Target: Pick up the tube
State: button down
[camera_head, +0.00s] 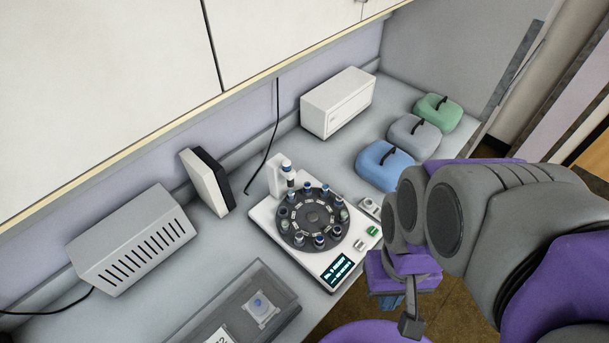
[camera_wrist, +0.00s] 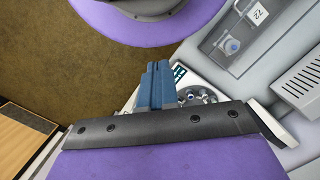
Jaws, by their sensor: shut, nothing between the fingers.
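A white instrument (camera_head: 285,237) on the counter carries a dark round carousel (camera_head: 313,216) with several small blue-capped tubes (camera_head: 320,242) around its rim. I cannot tell which is the task's tube. My gripper (camera_head: 391,302) is off the counter's front edge, right of the instrument, its blue fingers partly hidden by my arm. In the wrist view my gripper (camera_wrist: 159,66) is shut and empty, apart from every tube.
A grey vented box (camera_head: 133,240) and a black-and-white upright box (camera_head: 207,181) stand left. A white box (camera_head: 337,102) is at the back. Blue (camera_head: 385,166), grey (camera_head: 413,138) and green (camera_head: 438,113) cases stand right. A wall cabinet (camera_head: 110,80) overhangs the counter.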

aim_at(299, 235)
jog(key=k+z, duration=0.75)
